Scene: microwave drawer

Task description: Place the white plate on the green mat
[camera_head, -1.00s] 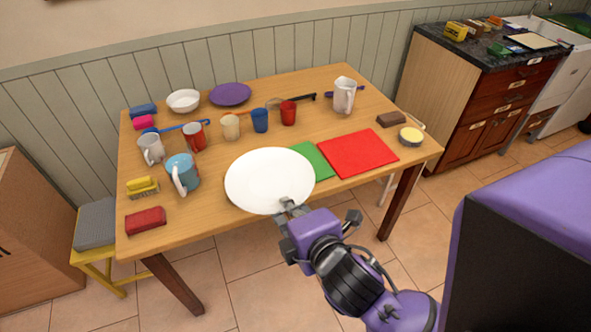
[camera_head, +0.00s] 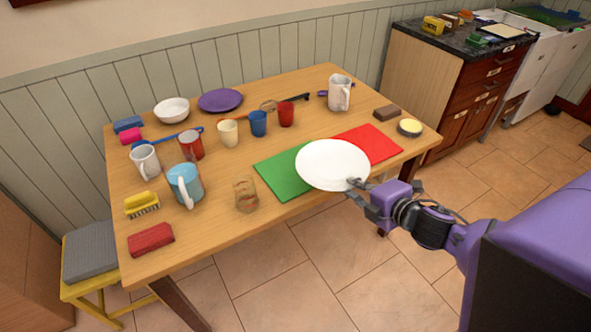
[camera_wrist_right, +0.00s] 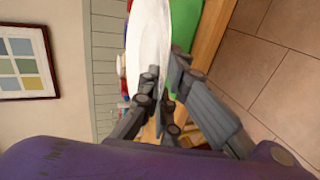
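The white plate (camera_head: 332,163) is held near its front right rim by my right gripper (camera_head: 358,186). In the right wrist view the plate (camera_wrist_right: 150,40) stands between the fingers of the gripper (camera_wrist_right: 158,90), which are shut on its rim. The plate appears to be above the table, overlapping the right part of the green mat (camera_head: 278,178) and the left part of the red mat (camera_head: 380,146). How high it is above the mats is hard to tell. My left gripper is not in view.
On the wooden table (camera_head: 215,240), a clear glass (camera_head: 246,195) stands left of the green mat. A blue mug (camera_head: 185,184) and several cups stand further left and behind. A white pitcher (camera_head: 339,93) is behind the red mat, and a yellow-topped bowl (camera_head: 410,127) is right of it.

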